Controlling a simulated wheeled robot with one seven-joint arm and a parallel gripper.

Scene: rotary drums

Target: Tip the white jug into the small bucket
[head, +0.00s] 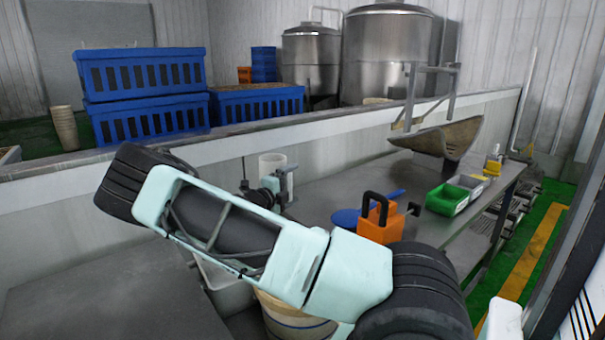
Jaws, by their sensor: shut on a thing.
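A white jug (268,161) shows upright behind my gripper, near the low wall at the back of the metal table. My gripper (285,180) is beyond my pale green arm link and is shut on the jug. The fingertips and the jug's lower part are partly hidden. A cream bucket (295,325) with a blue band stands below my arm at the bottom of the view, its upper part covered by the arm. A white tub (226,292) sits to its left, also partly covered. I cannot tell for sure which is the small bucket.
On the metal table (325,178) stand an orange box (381,222) with a black handle, a blue round pan (346,217), a green bin (447,199) and a large tilted scoop-shaped chute (440,140). A low wall (340,133) runs behind. Blue crates (150,118) are beyond it.

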